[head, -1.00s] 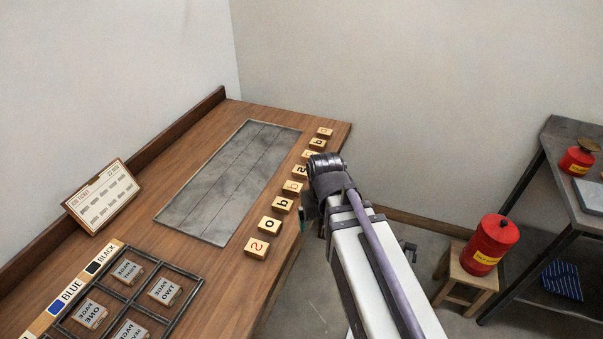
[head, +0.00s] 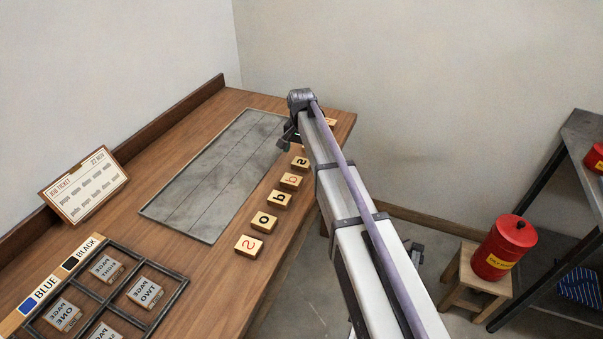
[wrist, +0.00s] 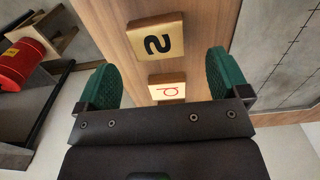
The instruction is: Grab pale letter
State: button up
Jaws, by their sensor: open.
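A row of wooden letter blocks runs along the right edge of the bench. Others are hidden. No clearly pale letter shows.
A grey metal plate (head: 215,175) lies left of the row on the bench. A job ticket (head: 84,184) leans at the back left. A metal rack (head: 166,301) with page blocks sits in front. A red can (head: 502,247) stands on a stool at right.

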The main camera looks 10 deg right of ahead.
aim_at(302, 162)
notch_tip(302, 162, down, 5)
jog(key=b, duration=0.5)
jog(key=shift+s+f, duration=0.15)
jog(key=shift+r, duration=0.25)
jog(key=c, duration=1)
